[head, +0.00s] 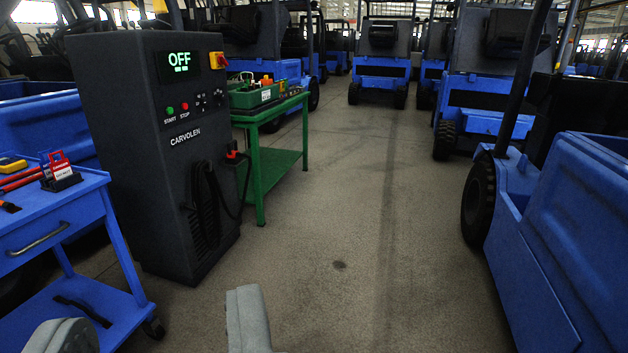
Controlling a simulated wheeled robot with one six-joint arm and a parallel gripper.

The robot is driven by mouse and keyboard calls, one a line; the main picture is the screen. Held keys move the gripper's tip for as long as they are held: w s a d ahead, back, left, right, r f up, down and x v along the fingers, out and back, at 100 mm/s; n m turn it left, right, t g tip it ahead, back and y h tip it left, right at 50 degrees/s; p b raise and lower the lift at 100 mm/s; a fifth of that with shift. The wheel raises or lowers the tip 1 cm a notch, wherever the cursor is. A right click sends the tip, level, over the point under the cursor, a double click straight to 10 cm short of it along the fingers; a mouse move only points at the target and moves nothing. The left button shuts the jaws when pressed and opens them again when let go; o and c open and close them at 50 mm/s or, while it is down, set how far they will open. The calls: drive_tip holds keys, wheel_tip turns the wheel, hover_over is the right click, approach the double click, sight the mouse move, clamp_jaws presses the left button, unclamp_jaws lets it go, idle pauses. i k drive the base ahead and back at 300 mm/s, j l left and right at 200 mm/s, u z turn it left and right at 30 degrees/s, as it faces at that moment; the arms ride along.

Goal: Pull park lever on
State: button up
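My gripper (158,310) shows at the bottom left of the head view as two grey fingers set wide apart. It is open, with nothing between the fingers. I cannot make out a park lever in this view. The nearest vehicle is a blue forklift (560,245) at the right edge, with a black wheel (478,200). My gripper is well apart from it, and any lever on it is hidden or out of view.
A dark charger cabinet (140,215) reading OFF stands at left. A blue tool cart (75,230) is left of it, and a green bench (280,165) is behind it. More blue forklifts (382,75) are parked at the back. The middle floor (360,230) is clear.

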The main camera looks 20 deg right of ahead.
sight(565, 58)
drive_tip(key=i+l+z, duration=0.2)
drive_tip(key=i+z, duration=1)
drive_tip(key=i+j+z, duration=0.25)
drive_tip(key=i+z, duration=0.15)
drive_tip(key=i+j+z, duration=0.4)
drive_tip(key=i+z, duration=0.15)
drive_tip(key=i, duration=0.2)
